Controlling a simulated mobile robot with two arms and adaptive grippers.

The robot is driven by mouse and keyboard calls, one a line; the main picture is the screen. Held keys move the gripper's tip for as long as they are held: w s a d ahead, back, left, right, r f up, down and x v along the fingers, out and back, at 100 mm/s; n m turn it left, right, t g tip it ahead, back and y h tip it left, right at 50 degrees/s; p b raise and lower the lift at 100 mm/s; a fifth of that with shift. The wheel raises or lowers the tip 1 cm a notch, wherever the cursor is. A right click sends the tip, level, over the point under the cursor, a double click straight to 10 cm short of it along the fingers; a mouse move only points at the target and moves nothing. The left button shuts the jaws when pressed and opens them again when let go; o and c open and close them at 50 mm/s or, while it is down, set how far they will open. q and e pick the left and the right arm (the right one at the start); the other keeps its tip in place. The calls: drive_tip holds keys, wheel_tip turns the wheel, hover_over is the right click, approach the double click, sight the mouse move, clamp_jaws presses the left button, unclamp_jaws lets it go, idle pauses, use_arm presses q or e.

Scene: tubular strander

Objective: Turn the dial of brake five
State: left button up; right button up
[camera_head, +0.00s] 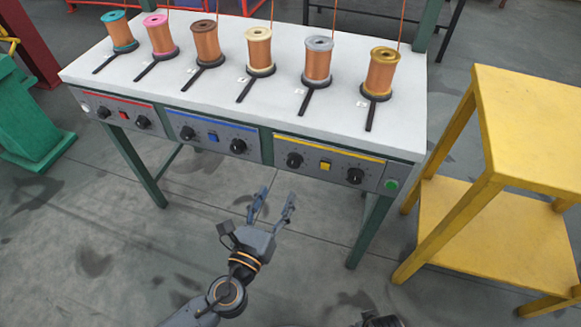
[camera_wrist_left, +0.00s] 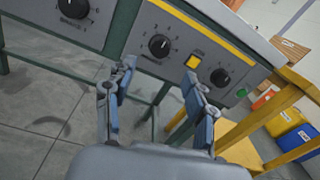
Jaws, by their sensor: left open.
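The dial of brake five (camera_head: 294,160) is a black round knob, the left one on the yellow-striped panel on the table's front. It also shows in the left wrist view (camera_wrist_left: 159,45), left of a square yellow button (camera_wrist_left: 193,62). A similar black dial (camera_head: 354,176) is right of the button. My left gripper (camera_head: 276,196) is open and empty, in front of and below the panel. In the left wrist view its fingers (camera_wrist_left: 157,76) point up toward the brake five dial, which appears between and beyond the tips, apart from them. My right gripper's fingers are not seen.
The white table (camera_head: 230,40) carries several copper wire spools with black levers. Blue-striped (camera_head: 212,137) and red-striped (camera_head: 122,113) panels with similar dials are to the left. A green button (camera_head: 391,185) is at the right end. A yellow stand (camera_head: 530,110) stands right. Floor in front is clear.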

sight(292, 165)
use_arm(q)
drive_tip(key=x, duration=0.9)
clamp_jaws()
